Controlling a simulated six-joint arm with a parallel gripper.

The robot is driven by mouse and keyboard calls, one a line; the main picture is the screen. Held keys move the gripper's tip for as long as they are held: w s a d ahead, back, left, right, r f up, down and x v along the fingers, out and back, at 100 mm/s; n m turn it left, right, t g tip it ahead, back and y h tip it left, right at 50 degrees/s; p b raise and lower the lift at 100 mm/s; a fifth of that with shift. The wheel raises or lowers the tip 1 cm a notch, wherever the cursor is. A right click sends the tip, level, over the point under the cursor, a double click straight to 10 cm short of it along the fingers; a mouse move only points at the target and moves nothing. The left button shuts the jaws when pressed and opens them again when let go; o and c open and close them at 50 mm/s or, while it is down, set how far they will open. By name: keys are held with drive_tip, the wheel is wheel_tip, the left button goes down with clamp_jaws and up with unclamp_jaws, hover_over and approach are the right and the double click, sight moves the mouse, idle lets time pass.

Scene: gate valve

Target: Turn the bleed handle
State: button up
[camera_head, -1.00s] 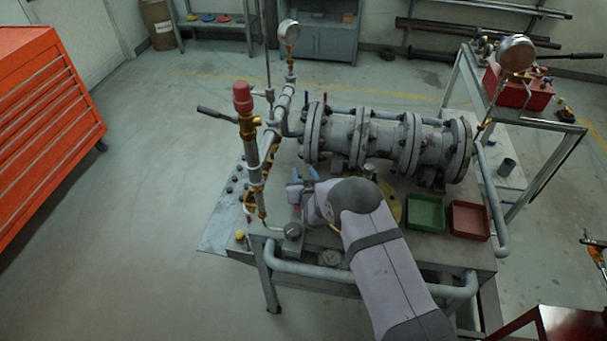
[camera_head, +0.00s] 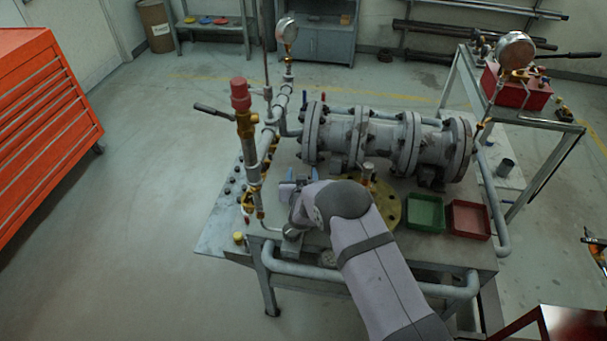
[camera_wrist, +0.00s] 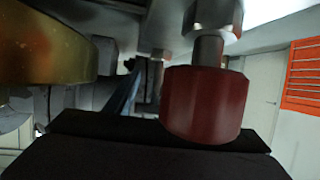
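My gripper (camera_head: 300,181) is low over the bench, beside the upright pipe with the red cap. Its two blue fingertips show apart in the head view, with no object clearly between them. In the wrist view a dark red cylindrical knob (camera_wrist: 204,103) on a steel stem stands close beyond a black part of my gripper; I cannot tell whether they touch. Which part is the bleed handle is not certain. A lever with a dark grip (camera_head: 211,110) sticks out left of the upright pipe (camera_head: 252,165). My wrist hides part of the bench fittings.
The flanged grey valve body (camera_head: 385,140) lies behind my gripper. A yellow flange (camera_head: 388,208), a green tray (camera_head: 426,212) and a red tray (camera_head: 469,219) are to the right. A brass part (camera_wrist: 45,50) is near at left in the wrist view.

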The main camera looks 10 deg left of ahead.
drive_tip(key=shift+d, duration=0.15)
drive_tip(key=shift+b+v, duration=0.95)
drive_tip(key=shift+v, duration=2.7)
